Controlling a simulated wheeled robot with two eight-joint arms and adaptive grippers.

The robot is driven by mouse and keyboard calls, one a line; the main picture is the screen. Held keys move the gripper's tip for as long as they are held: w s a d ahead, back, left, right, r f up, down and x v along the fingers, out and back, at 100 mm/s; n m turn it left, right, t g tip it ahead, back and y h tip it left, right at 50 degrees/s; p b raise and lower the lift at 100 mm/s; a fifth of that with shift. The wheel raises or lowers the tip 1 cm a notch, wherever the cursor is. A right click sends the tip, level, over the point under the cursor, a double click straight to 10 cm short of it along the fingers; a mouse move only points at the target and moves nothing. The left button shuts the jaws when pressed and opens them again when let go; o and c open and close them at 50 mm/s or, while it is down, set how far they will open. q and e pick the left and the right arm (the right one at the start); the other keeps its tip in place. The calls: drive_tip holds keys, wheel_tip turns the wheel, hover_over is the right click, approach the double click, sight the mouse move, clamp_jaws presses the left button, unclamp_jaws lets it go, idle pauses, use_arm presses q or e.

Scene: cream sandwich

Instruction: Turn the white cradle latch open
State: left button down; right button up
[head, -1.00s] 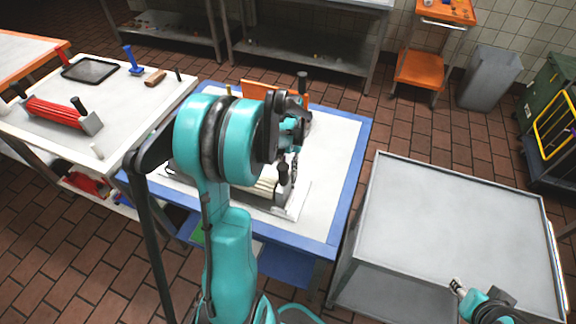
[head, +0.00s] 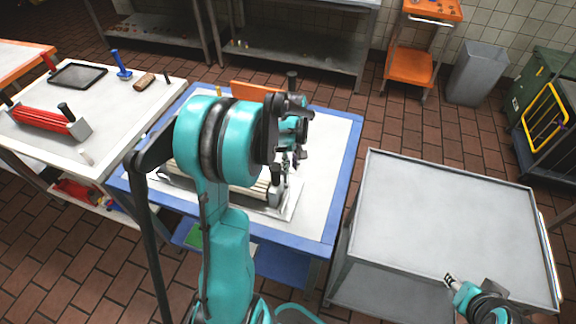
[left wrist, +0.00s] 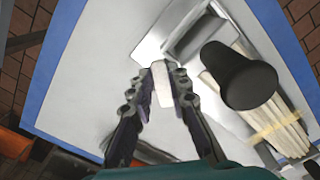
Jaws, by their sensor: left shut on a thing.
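The cradle (head: 288,207) stands on the blue-edged table, partly hidden behind my left arm. My left gripper (head: 290,166) is low over its right end. In the left wrist view my left gripper (left wrist: 160,76) is shut on a small white piece, which looks like the white latch (left wrist: 162,88), between its fingers. A large black knob (left wrist: 238,78) stands to the right of the fingers, beside pale bars (left wrist: 280,125) in the cradle. My right gripper (head: 450,279) is above the front of the grey cart; its finger gap is too small to judge.
The blue-edged table (head: 345,165) has bare white room right of the cradle. The grey cart (head: 445,205) has an empty top. A white table (head: 120,110) at left carries a red roller-like item (head: 45,120), a black tray (head: 78,75) and a brush (head: 145,81).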

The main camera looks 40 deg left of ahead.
use_arm(q)
drive_tip(key=shift+w+n, duration=0.45)
drive_tip(key=shift+n, duration=0.8)
drive_tip(key=shift+w+n, duration=0.4)
drive_tip(key=shift+n, duration=0.8)
drive_tip(key=shift+w+n, duration=0.45)
drive_tip(key=shift+n, duration=0.8)
drive_tip(key=c, duration=1.4)
unclamp_jaws()
drive_tip(key=shift+c, duration=0.2)
drive_tip(key=shift+r, duration=0.1)
wheel_tip(320, 180, up, 12)
